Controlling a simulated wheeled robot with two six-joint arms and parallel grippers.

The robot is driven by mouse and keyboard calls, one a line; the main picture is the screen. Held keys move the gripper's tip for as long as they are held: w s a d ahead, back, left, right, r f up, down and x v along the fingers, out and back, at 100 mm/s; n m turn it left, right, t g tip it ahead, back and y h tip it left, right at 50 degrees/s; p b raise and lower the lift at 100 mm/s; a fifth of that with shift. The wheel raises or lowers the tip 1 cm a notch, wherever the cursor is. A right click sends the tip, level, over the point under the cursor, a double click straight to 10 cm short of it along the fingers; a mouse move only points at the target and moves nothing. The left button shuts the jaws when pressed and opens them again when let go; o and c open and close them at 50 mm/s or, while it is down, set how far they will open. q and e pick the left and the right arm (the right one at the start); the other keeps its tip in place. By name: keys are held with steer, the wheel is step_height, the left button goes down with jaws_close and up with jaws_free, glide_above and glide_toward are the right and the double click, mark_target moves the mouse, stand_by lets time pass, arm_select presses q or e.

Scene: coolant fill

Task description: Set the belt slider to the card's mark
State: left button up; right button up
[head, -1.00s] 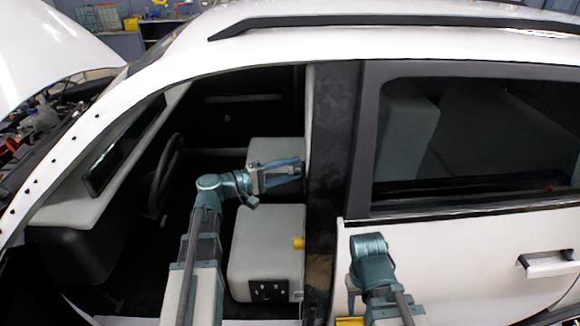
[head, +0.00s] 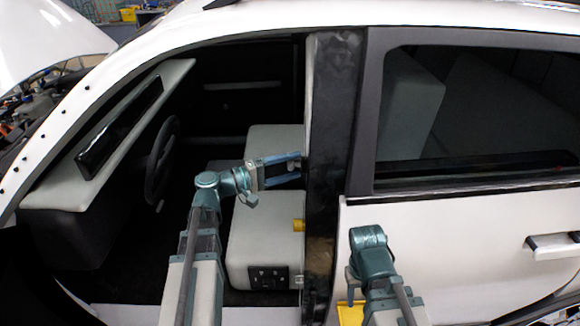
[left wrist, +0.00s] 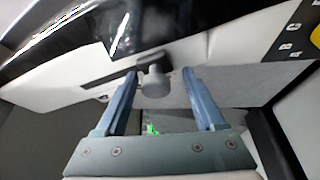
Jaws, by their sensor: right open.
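The belt slider appears as a grey rounded knob (left wrist: 156,82) on a dark slotted strip (left wrist: 112,82) in the left wrist view. My left gripper (left wrist: 160,78) is open, with one finger on each side of the knob and a visible gap to each. In the head view my left gripper (head: 301,165) reaches through the front door opening to the dark door pillar (head: 333,170); the knob is hidden there.
The front seat (head: 262,235) stands below my left gripper, with a yellow piece (head: 298,225) at its pillar side. The steering wheel (head: 162,160) is to the left. The closed white rear door (head: 460,240) lies right of the pillar.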

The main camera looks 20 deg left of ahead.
arm_select(q)
steer(key=v, duration=1.3)
steer(key=shift+s+a, duration=0.25)
steer(key=shift+s, duration=0.05)
